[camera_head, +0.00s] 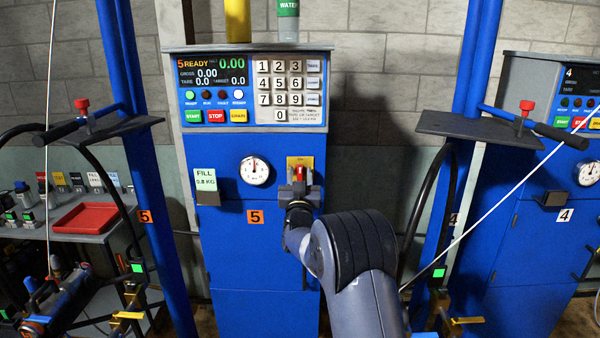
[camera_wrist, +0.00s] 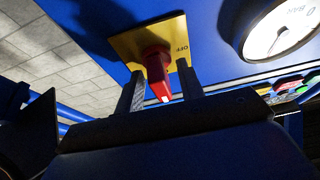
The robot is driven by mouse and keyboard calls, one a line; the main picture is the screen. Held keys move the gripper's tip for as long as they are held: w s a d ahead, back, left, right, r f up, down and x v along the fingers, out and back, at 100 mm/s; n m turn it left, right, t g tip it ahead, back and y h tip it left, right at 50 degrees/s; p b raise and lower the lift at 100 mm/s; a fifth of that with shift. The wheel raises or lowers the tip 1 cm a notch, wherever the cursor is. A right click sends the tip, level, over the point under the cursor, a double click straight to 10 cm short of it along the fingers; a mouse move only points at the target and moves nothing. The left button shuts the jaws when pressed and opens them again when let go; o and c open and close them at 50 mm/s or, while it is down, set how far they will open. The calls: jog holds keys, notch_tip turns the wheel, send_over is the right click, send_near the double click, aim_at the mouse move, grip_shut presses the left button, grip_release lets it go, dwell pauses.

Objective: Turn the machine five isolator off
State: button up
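The machine five isolator is a red handle (camera_head: 302,175) on a yellow plate (camera_head: 300,161), right of the gauge on the blue front of machine 5. In the wrist view the red handle (camera_wrist: 157,72) stands out from the yellow plate (camera_wrist: 135,42), its white-marked end toward me. Dark lettering, seemingly OFF, is on the plate's right side there. My gripper (camera_head: 299,190) is at the isolator. In the wrist view my gripper (camera_wrist: 161,90) has one finger on each side of the handle, with visible gaps. Contact deeper down cannot be told.
A round gauge (camera_head: 255,170) is just left of the isolator, with a green FILL card (camera_head: 205,180) beyond it. The keypad panel (camera_head: 290,91) is above. Machine 4 (camera_head: 530,220) stands at right. A red tray (camera_head: 85,218) lies on the left bench.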

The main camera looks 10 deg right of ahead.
jog(key=shift+w+r, duration=0.1)
jog(key=shift+w, duration=0.05)
grip_shut()
dwell(0.4)
